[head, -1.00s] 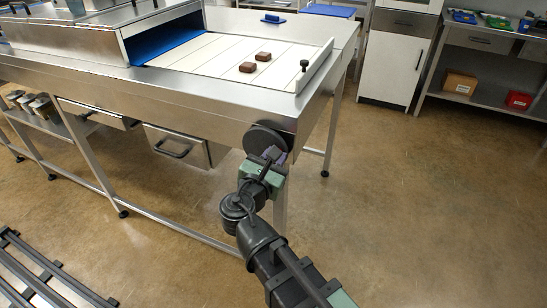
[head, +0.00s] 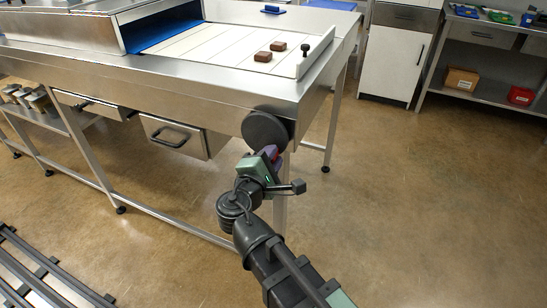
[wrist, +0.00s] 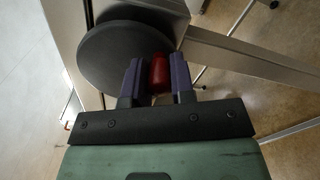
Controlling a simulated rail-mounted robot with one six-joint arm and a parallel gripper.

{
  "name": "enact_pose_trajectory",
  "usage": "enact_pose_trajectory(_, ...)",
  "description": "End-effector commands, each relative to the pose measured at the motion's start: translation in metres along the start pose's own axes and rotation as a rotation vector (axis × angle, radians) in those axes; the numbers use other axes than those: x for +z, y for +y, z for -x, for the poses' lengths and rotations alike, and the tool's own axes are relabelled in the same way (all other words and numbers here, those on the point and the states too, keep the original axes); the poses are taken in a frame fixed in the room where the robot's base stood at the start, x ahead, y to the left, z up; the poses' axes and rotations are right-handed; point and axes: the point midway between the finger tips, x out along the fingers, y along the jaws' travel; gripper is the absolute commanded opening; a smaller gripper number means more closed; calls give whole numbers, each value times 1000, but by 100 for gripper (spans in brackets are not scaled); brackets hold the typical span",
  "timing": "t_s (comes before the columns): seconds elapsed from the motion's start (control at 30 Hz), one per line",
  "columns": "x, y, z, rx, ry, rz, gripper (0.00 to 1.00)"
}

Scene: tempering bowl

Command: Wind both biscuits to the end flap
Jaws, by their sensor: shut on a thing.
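Two brown biscuits, the nearer (head: 262,56) and the farther (head: 278,45), lie on the pale slatted belt (head: 215,45), short of the end flap (head: 316,57). The flap stands upright at the belt's right end with a black knob (head: 305,48). Below that end, a dark round crank wheel (head: 265,130) is on the bench's side; it also shows in the wrist view (wrist: 105,55). My gripper (head: 270,154) is at the wheel's lower edge. In the wrist view its purple fingers (wrist: 159,82) are shut on the wheel's red handle (wrist: 159,70).
The belt comes out of a steel housing with a blue opening (head: 165,35) on the left. A drawer (head: 180,138) and a table leg (head: 331,120) are near the wheel. The floor to the right is clear. A blue object (head: 272,9) lies behind the belt.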

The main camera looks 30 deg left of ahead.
Motion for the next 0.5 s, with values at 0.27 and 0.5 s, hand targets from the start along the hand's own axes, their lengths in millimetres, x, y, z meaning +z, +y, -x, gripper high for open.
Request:
enact_pose_trajectory(0.27,-13,-5,0,0,3,-260,0)
enact_pose_trajectory(0.5,-23,-5,0,-1,4,-488,0)
